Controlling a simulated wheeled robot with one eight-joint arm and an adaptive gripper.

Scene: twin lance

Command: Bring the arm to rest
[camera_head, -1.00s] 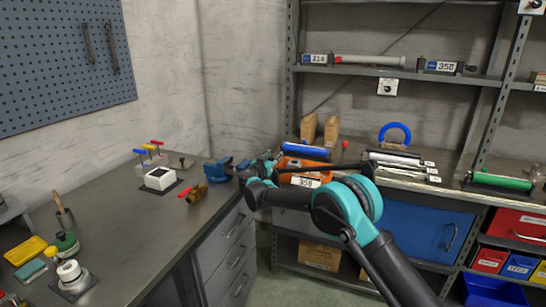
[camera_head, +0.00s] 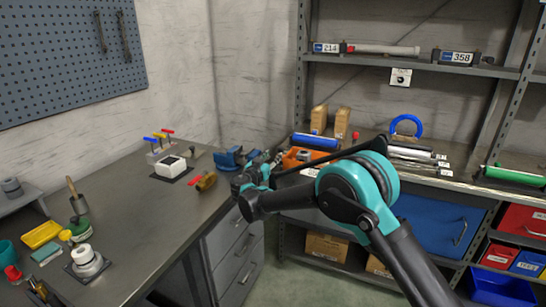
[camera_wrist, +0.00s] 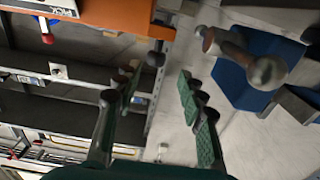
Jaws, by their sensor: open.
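My arm reaches in from the lower right of the head view, bent at a teal and black elbow joint (camera_head: 350,190). Its forearm runs left to the wrist joint (camera_head: 255,203). My gripper (camera_wrist: 155,115) is open in the wrist view, with its green-padded fingers well apart and nothing between them. In the head view the gripper end is small and partly hidden, beside the blue vise (camera_head: 230,158) at the bench corner. The vise shows large at the upper right of the wrist view (camera_wrist: 250,75). I cannot tell the exact gap between gripper and vise.
An orange tool holder (camera_head: 298,157) stands on the shelf unit close behind the forearm. The workbench (camera_head: 140,225) holds a brass valve (camera_head: 206,181), a white-topped block (camera_head: 171,167) and several small items. Open floor (camera_head: 270,280) lies between bench and shelves.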

